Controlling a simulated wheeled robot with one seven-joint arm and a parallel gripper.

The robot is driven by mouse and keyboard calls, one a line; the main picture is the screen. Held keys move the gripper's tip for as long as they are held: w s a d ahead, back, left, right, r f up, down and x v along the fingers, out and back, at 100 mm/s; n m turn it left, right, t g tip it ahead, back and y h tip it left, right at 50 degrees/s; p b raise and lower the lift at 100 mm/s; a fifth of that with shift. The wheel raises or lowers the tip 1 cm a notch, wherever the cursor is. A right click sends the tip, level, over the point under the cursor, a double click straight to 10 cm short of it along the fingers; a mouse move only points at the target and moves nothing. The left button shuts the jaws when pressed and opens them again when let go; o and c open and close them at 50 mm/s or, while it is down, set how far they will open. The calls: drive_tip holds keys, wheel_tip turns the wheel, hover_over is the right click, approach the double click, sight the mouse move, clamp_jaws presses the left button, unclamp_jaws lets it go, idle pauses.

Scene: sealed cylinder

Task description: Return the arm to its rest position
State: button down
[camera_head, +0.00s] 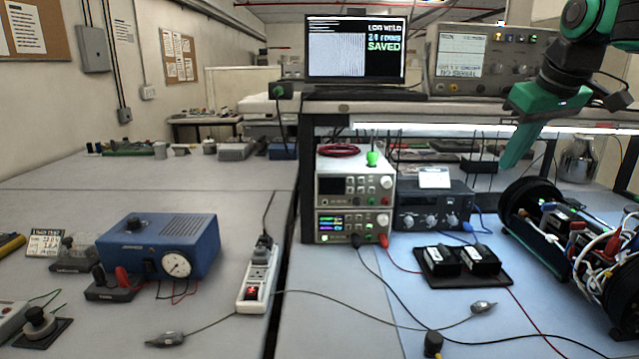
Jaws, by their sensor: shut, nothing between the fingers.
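My gripper (517,150) is at the upper right, on the end of my green and black arm. Its green fingers are shut with nothing between them and point down and slightly left. It hangs in the air above the right bench, touching nothing that I can see. Part of my arm is cut off by the top right edge of the picture.
Below and right of my gripper lies an open black cylinder frame (545,240) full of wires. A black tray (462,275) with two black modules, stacked power supplies (354,190), a laptop (356,50) and an oscilloscope (480,58) stand nearby. Cables cross the front bench.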

drive_tip(key=s+d+f+m+g, duration=0.2)
drive_tip(key=s+f+m, duration=0.2)
drive_tip(key=s+f, duration=0.9)
drive_tip(key=s+d+f+m+g, duration=0.2)
drive_tip(key=s+f+m, duration=0.3)
drive_tip(key=s+f, duration=0.9)
drive_tip(key=shift+s+d+f+g, duration=0.2)
drive_tip(key=shift+s+g, duration=0.6)
drive_tip(key=shift+s, duration=0.35)
